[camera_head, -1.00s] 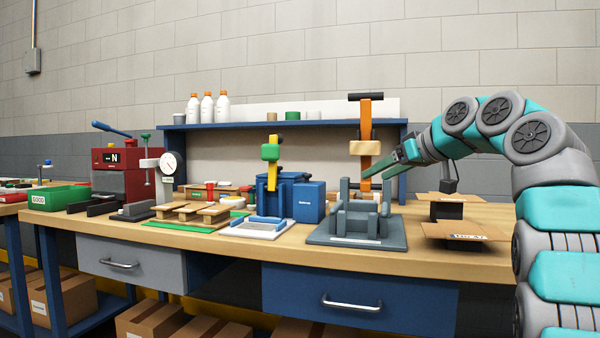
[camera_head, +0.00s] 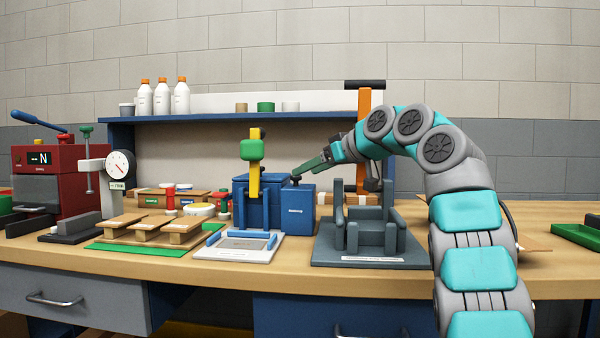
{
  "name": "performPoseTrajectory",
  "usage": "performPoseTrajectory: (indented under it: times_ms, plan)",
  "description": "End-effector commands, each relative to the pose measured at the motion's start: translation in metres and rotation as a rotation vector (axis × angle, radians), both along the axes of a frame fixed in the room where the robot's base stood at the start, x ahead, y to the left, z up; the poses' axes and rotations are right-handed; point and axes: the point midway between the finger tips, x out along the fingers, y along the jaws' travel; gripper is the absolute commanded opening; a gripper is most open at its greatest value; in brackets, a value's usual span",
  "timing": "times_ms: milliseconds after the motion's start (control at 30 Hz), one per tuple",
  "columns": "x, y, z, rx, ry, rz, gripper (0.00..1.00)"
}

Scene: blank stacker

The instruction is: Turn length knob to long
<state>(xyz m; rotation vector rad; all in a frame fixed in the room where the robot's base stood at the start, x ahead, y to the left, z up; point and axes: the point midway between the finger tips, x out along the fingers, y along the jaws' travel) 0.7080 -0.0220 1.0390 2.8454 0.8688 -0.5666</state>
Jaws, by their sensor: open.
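No knob in view can be read as marked for length or "long". A small black knob (camera_head: 296,180) stands on top of the blue box (camera_head: 298,207) with a small white label, right of the yellow-and-green upright. My gripper (camera_head: 304,170) is just above and right of this knob, its green fingers pointing left and down. Its jaws are seen side-on, with nothing visibly held; I cannot tell whether they touch the knob. My arm (camera_head: 440,145) reaches in from the right.
A grey fixture (camera_head: 370,235) with an orange post (camera_head: 364,125) stands right of the blue box. A red machine (camera_head: 55,178), a dial gauge (camera_head: 120,166) and wooden pieces (camera_head: 135,228) are at the left. A blue shelf (camera_head: 225,117) runs behind.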

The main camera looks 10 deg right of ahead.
Motion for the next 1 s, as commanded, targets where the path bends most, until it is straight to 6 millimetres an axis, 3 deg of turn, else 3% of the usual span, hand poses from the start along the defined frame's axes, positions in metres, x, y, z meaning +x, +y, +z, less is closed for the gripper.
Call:
performPoseTrajectory:
  times_ms: [233,600,1000]
  plan:
    - [0.022,0.014,-0.010,0.000,0.001,0.000,0.67]
    - [0.026,0.018,-0.013,-0.001,-0.001,0.000,0.66]
    - [0.026,0.018,-0.013,-0.001,-0.001,0.000,0.20]
